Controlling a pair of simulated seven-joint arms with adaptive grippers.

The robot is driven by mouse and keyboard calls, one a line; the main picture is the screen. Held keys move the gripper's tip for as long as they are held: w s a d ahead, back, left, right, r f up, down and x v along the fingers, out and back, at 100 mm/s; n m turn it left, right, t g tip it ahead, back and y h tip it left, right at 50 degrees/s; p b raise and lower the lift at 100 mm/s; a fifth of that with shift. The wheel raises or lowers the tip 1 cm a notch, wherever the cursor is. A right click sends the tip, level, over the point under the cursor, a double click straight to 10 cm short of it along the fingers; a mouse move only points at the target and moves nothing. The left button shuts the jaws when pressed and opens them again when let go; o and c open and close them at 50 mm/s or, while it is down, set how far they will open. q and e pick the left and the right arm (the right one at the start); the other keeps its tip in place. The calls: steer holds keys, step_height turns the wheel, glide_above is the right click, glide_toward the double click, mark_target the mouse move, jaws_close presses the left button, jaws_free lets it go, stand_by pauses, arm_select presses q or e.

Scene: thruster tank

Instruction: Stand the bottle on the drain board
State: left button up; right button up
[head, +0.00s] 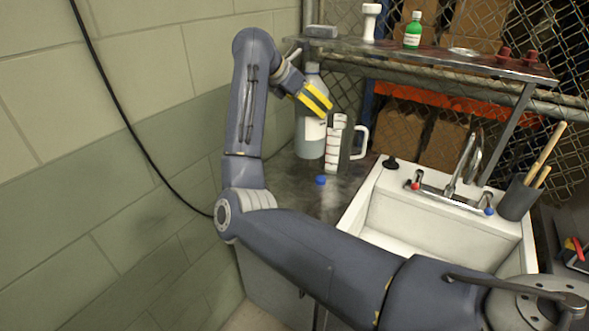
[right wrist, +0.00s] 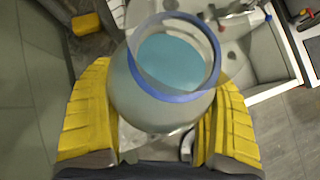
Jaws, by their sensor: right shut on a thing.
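The bottle (head: 310,135) is large and clear, with bluish liquid, and stands upright beside the wall in the head view. Its open round mouth with a blue ring shows from above in the right wrist view (right wrist: 148,118). My right gripper (head: 313,98), with yellow fingers, is shut on the bottle's upper part; a finger lies on either side of it in the right wrist view. The dark surface left of the sink (head: 300,198) seems to be the drain board. The bottle's base is over it; I cannot tell whether they touch. My left gripper is not in view.
A graduated pitcher (head: 333,150) stands close to the bottle's right. A small blue cap (head: 320,180) lies in front. The white sink (head: 385,218) with its tap (head: 462,165) is to the right. A metal shelf (head: 430,58) with small bottles is above.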

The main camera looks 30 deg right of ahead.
step_height(320, 180, down, 20)
steer(key=shift+w+a+r, duration=0.15)
steer(key=shift+a+r, duration=0.1)
stand_by(0.9)
steer(key=shift+f, duration=0.15)
steer(key=o, duration=1.5)
steer(key=shift+f, duration=0.1)
steer(key=shift+v, duration=3.85)
steer(key=shift+d, duration=0.1)
